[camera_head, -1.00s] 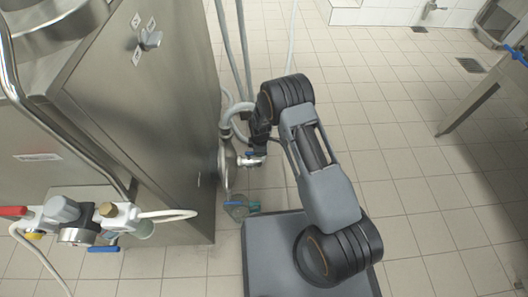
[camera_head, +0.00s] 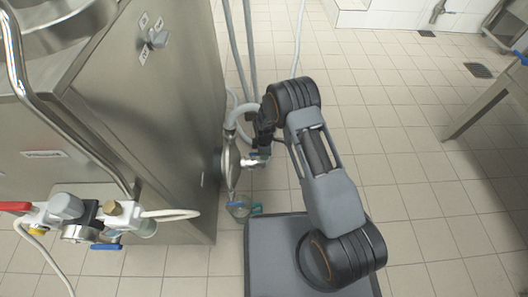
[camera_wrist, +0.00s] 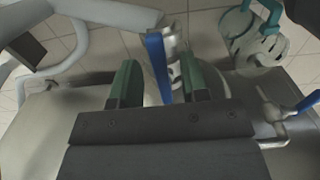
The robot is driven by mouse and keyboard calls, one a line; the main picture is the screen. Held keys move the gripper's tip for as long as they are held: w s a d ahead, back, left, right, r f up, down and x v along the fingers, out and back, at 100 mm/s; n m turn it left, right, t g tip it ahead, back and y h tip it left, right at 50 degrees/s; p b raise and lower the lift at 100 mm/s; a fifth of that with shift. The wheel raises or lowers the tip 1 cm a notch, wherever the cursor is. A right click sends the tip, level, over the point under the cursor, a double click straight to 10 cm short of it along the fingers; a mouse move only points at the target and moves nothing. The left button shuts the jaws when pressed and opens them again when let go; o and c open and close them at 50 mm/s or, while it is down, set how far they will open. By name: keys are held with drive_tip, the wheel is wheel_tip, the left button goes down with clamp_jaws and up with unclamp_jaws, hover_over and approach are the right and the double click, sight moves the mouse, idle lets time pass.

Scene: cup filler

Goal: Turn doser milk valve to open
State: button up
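A metal valve (camera_head: 262,157) with a blue lever (camera_head: 254,153) sits low beside the steel cabinet, at the pipework; I take it for the doser milk valve. In the wrist view the blue lever (camera_wrist: 158,66) stands between my gripper's two green fingers (camera_wrist: 158,88). The fingers are apart, with a clear gap on the lever's left and a narrow one on its right. I cannot tell whether the right finger touches it. In the head view my gripper (camera_head: 263,146) is just above the valve, and my arm partly hides it.
A steel cabinet (camera_head: 150,110) with a knob (camera_head: 158,39) stands at left. Pale hoses (camera_head: 240,108) run close to my gripper. A part with a teal handle (camera_head: 255,209) is below; it shows in the wrist view (camera_wrist: 272,18). Another blue lever (camera_wrist: 308,101) is at right. Tiled floor at right is open.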

drive_tip(key=shift+d+r, duration=0.1)
wheel_tip(320, 180, up, 14)
drive_tip(key=p, duration=0.5)
drive_tip(key=shift+f, duration=0.2)
idle(0.4)
